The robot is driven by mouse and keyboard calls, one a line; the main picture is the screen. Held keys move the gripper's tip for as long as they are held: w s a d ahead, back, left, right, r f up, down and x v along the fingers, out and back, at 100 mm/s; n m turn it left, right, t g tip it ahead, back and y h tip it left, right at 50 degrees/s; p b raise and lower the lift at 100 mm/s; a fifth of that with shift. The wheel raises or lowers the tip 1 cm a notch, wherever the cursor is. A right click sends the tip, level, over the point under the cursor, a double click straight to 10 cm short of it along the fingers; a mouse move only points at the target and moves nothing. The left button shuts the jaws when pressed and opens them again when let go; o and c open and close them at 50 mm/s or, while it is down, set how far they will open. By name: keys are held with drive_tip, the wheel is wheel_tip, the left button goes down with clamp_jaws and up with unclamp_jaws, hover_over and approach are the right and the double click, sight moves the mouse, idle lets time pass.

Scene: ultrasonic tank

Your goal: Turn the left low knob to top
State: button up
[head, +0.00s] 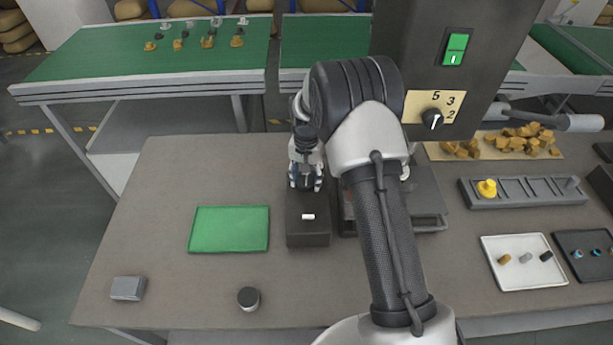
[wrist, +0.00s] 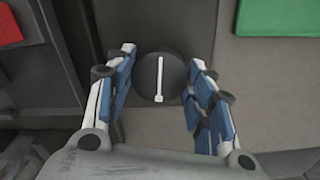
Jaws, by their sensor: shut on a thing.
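The left low knob (wrist: 153,77) is a round dark knob with a white pointer line, seen from above in the wrist view. The line runs nearly straight up and down the picture, with a small white block at its lower end. My gripper (wrist: 160,100) has a blue-padded finger on each side of the knob and is shut on it. In the head view my gripper (head: 305,184) is over the far end of a low dark box (head: 308,239). A small white mark (head: 308,216) shows on the box's top.
A tall dark panel carries a numbered dial knob (head: 432,119) and a green switch (head: 455,49). A green mat (head: 229,229) lies left of the box. A grey block (head: 128,288) and a dark round piece (head: 248,298) stand on the bare front left table.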

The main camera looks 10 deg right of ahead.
sight(306, 179)
drive_tip(key=m, duration=0.4)
drive_tip(key=shift+w+m, duration=0.1)
drive_tip(key=shift+m, duration=0.3)
idle(0.4)
drive_tip(key=o, duration=1.1)
drive_tip(key=shift+c, duration=0.2)
drive_tip(key=shift+r, duration=0.1)
wheel_tip(306, 179, up, 12)
